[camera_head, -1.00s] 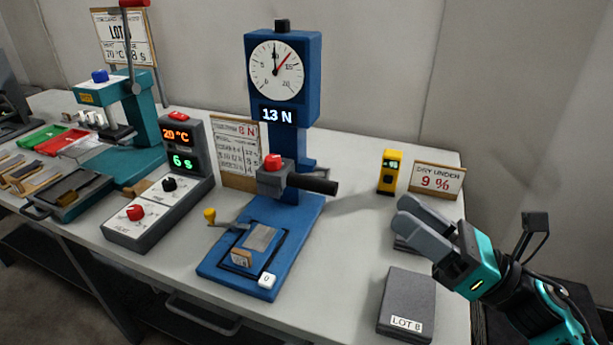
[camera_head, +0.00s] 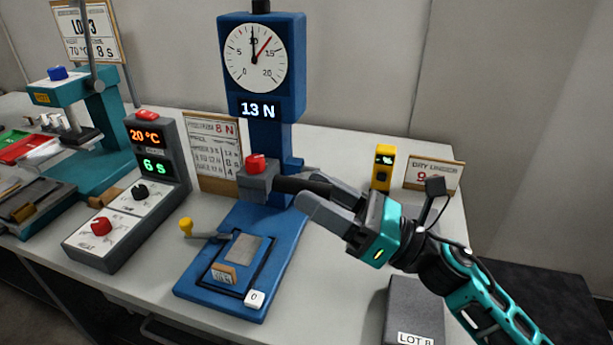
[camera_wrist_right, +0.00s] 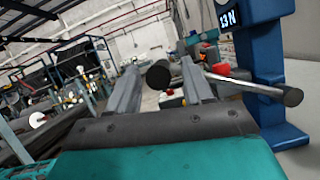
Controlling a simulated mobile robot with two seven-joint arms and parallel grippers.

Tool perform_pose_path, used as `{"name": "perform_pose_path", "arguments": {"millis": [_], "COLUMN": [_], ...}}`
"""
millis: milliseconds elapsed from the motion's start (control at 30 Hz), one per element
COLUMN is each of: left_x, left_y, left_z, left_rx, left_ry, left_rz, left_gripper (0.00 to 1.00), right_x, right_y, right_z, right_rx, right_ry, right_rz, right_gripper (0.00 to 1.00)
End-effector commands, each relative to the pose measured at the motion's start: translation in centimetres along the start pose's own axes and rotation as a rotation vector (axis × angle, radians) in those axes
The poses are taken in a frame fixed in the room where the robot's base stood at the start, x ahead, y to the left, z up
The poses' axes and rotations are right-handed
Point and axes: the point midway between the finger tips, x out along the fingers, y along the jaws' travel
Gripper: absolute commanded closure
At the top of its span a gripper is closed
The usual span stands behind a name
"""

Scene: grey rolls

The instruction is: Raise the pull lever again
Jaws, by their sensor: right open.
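The blue force tester (camera_head: 269,135) stands on the bench, its display reading 13 N. A black bar handle, seemingly the pull lever (camera_head: 290,185), sticks out to the right from a grey block with a red button (camera_head: 256,163). My right gripper (camera_head: 313,192) is open at the handle's free end, one finger on each side in the head view. In the right wrist view, a round black end (camera_wrist_right: 158,75) shows between the open fingers; contact cannot be told. My left gripper is not in view.
A grey control box (camera_head: 132,205) shows 20 °C and 6 s. A teal press (camera_head: 105,120) stands at left. A yellow meter (camera_head: 382,168) and a sign (camera_head: 433,175) stand behind my right gripper. A grey LOT B block (camera_head: 413,312) lies below my right arm.

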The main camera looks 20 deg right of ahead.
Motion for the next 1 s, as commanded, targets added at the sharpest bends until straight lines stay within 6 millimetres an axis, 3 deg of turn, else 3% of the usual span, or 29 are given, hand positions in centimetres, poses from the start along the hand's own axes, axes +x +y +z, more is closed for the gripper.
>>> {"name": "perform_pose_path", "arguments": {"millis": [200,567,1000], "left_x": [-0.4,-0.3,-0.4], "left_y": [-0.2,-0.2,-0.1], "left_z": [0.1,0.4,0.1], "left_rx": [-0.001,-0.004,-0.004], "left_ry": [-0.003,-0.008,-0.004], "left_rz": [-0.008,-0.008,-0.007], "left_gripper": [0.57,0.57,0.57], "right_x": [2.2,2.5,2.5], "right_y": [0.0,0.0,0.0], "right_z": [0.1,0.0,0.0], "right_rx": [0.001,0.001,0.001], "right_ry": [-0.001,-0.001,-0.001], "right_rz": [0.000,0.000,0.000], "right_gripper": [0.49,0.50,0.92]}}
